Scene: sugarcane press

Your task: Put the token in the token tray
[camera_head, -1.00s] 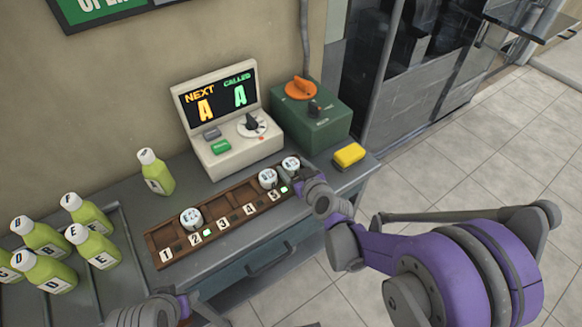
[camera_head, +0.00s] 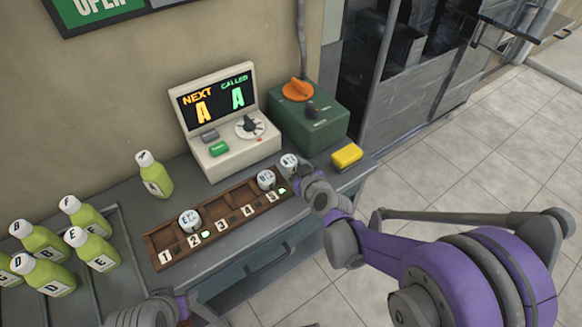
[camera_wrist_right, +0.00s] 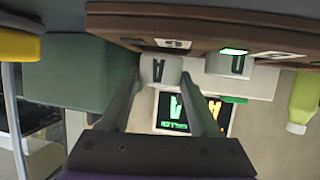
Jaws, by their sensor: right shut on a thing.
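My right gripper (camera_head: 302,176) is shut on a white token (camera_head: 289,161) at the right end of the token tray. The token tray (camera_head: 176,237) is a long brown wooden tray with numbered places. One token (camera_head: 190,220), seemingly marked E, sits at place 2. Another token (camera_head: 266,180) sits near place 5, just left of the held one. Whether the held token touches the tray is unclear. My left gripper (camera_head: 195,312) is at the bottom edge, its fingers unclear.
A call machine (camera_head: 228,130) stands behind the tray, showing A under both NEXT and CALLED. A green box (camera_head: 318,125) with an orange knob and a yellow block (camera_head: 347,156) are at right. Several green bottles (camera_head: 46,240) stand at left; one bottle (camera_head: 154,174) is behind the tray.

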